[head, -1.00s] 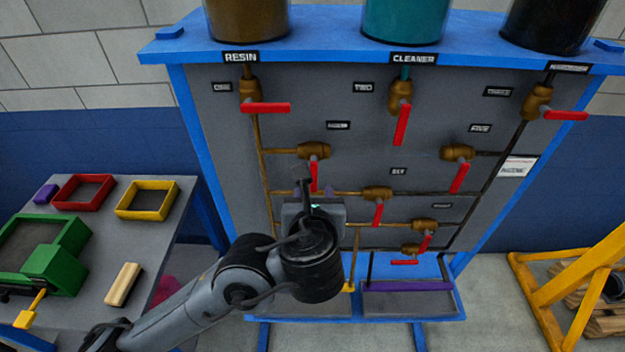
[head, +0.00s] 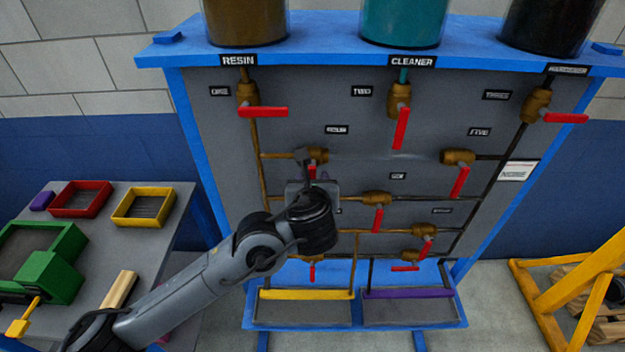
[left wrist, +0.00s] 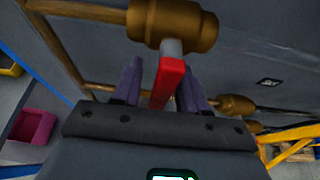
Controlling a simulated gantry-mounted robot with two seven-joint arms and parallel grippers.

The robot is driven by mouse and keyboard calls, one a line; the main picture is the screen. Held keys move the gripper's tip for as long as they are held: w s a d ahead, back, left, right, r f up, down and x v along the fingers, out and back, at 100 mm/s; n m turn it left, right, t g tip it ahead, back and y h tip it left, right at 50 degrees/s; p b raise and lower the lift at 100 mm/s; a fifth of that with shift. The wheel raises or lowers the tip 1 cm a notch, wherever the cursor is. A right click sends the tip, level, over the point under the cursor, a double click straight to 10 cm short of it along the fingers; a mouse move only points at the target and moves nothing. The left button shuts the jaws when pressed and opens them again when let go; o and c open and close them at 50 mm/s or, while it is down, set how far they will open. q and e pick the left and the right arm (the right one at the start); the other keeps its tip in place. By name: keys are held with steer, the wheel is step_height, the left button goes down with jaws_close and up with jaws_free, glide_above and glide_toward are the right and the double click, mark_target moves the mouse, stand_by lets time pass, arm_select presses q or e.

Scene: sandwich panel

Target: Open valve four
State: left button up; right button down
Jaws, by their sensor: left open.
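Valve four is a brass valve (head: 318,155) on the grey panel, under a small label (head: 337,129) that reads as four. Its red handle (head: 312,172) hangs down and is mostly hidden by my left gripper in the head view. In the left wrist view the brass body (left wrist: 172,22) is close above, and the red handle (left wrist: 167,82) points down between my two fingers. My left gripper (left wrist: 160,85) is open, with one finger on each side of the handle. I cannot tell whether either finger touches it. My right gripper is not in view.
Several other red-handled valves share the panel, including valve two (head: 400,98) and valve five (head: 458,158). A yellow-edged tray (head: 307,294) and a purple-edged tray (head: 407,292) sit below. A side table (head: 170,215) with coloured frames stands left.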

arm_select(q)
jaws_close()
steer(key=shift+r, duration=0.1)
stand_by(0.3)
steer(key=shift+a+r+m+y+p, duration=0.2)
steer(key=shift+a+m+y+p, duration=0.55)
steer(key=shift+m+p, duration=0.35)
steer(key=shift+a+r+m+y+p, duration=0.15)
steer(key=shift+a+m+y+p, duration=0.35)
steer(key=shift+m+y+p, duration=0.6)
steer(key=shift+m+h, duration=0.25)
steer(key=shift+m, duration=0.05)
